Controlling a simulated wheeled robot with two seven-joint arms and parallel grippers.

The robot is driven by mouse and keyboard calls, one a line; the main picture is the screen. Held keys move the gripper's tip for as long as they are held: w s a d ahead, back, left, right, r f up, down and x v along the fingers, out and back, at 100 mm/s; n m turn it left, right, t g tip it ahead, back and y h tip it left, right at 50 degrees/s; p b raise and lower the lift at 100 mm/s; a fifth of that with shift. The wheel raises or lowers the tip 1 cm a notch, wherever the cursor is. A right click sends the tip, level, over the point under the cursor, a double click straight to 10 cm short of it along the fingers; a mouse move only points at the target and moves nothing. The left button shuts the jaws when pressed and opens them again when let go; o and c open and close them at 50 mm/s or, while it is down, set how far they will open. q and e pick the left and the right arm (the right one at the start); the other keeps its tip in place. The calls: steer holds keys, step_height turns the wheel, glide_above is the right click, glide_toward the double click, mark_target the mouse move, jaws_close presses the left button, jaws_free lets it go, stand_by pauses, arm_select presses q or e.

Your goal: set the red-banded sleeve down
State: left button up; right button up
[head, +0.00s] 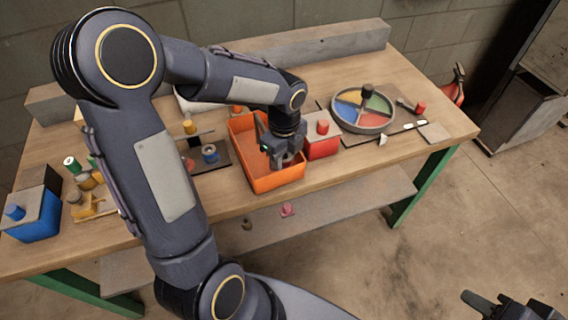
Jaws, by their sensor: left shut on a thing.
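My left gripper (284,160) points down inside the orange open bin (277,183), near its right side. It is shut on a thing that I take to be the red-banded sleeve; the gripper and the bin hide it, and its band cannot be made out. I cannot tell whether it touches the bin floor. My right gripper (497,300) is at the bottom right corner, away from the table, partly cut off by the frame. Its fingers look apart and empty.
A red box (322,147) stands close to the right of the bin. A round tray (363,127) with coloured sectors lies further right. A dark mat with a blue ringed part (210,154) is on the left. A blue box (35,226) stands at the table's left end.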

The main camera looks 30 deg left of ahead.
mark_target(284, 165)
arm_select(q)
steer(key=shift+f, duration=1.3)
steer(key=shift+f, duration=0.2)
steer(key=o, duration=0.8)
steer(key=shift+c, duration=0.2)
steer(key=shift+r, duration=0.1)
